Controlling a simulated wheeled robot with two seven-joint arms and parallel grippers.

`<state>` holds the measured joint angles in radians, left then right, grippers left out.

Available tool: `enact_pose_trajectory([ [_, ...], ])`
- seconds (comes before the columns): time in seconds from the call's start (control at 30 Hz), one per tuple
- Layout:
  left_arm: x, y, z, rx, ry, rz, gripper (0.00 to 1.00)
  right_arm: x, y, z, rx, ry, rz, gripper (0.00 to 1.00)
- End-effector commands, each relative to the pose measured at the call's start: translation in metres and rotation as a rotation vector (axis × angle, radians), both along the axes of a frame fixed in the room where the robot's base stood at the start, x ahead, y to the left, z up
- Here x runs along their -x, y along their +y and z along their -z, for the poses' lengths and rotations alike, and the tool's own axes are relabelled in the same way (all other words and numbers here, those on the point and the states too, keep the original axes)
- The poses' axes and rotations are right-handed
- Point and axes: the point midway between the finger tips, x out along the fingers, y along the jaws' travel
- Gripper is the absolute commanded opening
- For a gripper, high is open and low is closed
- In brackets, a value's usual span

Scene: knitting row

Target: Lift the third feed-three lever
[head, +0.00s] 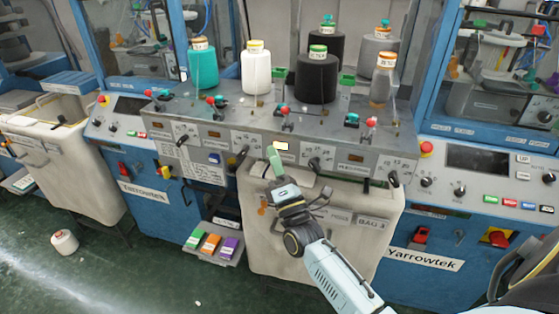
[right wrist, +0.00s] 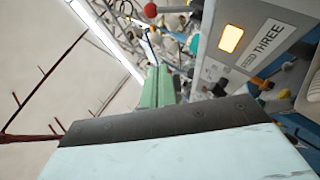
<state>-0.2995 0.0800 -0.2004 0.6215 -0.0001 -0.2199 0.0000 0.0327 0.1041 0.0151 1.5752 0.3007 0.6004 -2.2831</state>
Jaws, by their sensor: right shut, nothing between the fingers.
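The grey feed panel (head: 220,137) carries a row of black levers along its front. The third lever from the left (head: 315,165) points downward, right of a lit lamp (head: 281,146). My right gripper (head: 273,152) has green fingers, shut and empty, upright in front of the panel just left of the lamp, apart from the third lever. The fingers also show in the right wrist view (right wrist: 158,82). My left gripper is out of view.
Yarn cones, including a black one (head: 316,78) and a white one (head: 256,72), stand on the panel top among red-knobbed fittings (head: 285,110). A cream bag (head: 330,235) hangs below my right gripper. A cone (head: 64,242) lies on the floor at left.

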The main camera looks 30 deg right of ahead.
Motion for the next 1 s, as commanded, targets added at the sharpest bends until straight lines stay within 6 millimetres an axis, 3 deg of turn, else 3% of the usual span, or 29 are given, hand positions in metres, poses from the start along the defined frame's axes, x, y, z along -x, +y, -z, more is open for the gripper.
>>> enact_pose_trajectory([
  [0.03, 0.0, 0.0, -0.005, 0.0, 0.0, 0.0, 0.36, -0.01, -0.001, -0.011, 0.002, -0.002, -0.002, 0.0],
  [0.27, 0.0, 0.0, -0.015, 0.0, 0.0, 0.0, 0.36, -0.049, -0.007, -0.038, 0.001, 0.0, -0.002, 0.0],
  [0.53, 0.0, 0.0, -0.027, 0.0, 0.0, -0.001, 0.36, -0.041, -0.037, -0.052, 0.001, 0.003, -0.001, 0.0],
  [1.0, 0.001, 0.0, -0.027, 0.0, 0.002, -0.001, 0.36, -0.041, -0.039, -0.053, -0.001, 0.003, -0.004, 0.0],
])
